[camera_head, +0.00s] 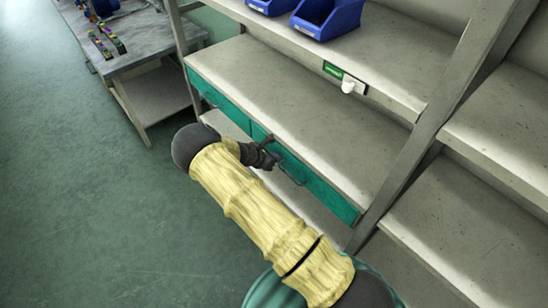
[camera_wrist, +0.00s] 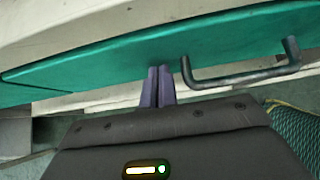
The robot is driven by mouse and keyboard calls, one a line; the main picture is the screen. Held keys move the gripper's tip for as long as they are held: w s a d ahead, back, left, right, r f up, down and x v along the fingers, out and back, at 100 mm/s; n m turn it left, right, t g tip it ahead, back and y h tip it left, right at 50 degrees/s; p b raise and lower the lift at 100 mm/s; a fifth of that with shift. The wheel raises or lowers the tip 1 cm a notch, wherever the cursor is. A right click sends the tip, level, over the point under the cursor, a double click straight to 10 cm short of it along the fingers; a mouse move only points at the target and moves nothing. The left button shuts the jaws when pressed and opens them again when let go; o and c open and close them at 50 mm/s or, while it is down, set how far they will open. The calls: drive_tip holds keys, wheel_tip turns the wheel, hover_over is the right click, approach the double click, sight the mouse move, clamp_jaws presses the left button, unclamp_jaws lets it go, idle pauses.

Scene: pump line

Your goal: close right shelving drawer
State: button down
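The right shelving drawer (camera_head: 325,190) has a green front under the wide beige shelf board. Any gap behind its front is too small to tell. Its dark bar handle (camera_head: 290,172) also shows in the wrist view (camera_wrist: 235,79), right of my fingers. My gripper (camera_head: 268,160) is at the drawer front, near the left end of the handle. In the wrist view its two fingers (camera_wrist: 158,72) are together with nothing visible between them. Their tips are at the green front (camera_wrist: 110,60), beside the handle and not around it. I cannot tell if they touch the front.
A left green drawer (camera_head: 218,100) sits beside it. A slanted post (camera_head: 430,125) stands at right. A grey workbench (camera_head: 125,40) is at upper left. The floor at left is clear.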

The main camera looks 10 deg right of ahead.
drive_tip(key=shift+w+d+r, duration=0.1)
drive_tip(key=shift+d+r, duration=0.1)
drive_tip(key=shift+d, duration=0.1)
drive_tip(key=s+a+r+b, duration=0.1)
drive_tip(key=s+a+r, duration=0.5)
drive_tip(key=a, duration=0.4)
drive_tip(key=shift+a+r+b, duration=0.15)
drive_tip(key=shift+a+b, duration=0.1)
drive_tip(key=shift+b, duration=0.1)
drive_tip(key=shift+w, duration=0.15)
drive_tip(key=s+d+r+m+y, duration=0.2)
drive_tip(key=s+d+r+m, duration=0.2)
drive_tip(key=s+r+m, duration=0.2)
drive_tip(key=s+d+r+m+g+y, duration=0.1)
drive_tip(key=s+d+r+m+y, duration=0.2)
drive_tip(key=s+r+m, duration=0.3)
drive_tip(key=s+d+r+m+g+y, duration=0.1)
drive_tip(key=s+d+r+m+y, duration=0.2)
drive_tip(key=s+m, duration=0.8)
wheel_tip(320, 180, up, 3)
drive_tip(key=d+m, duration=0.1)
drive_tip(key=d, duration=0.1)
drive_tip(key=shift+d, duration=0.4)
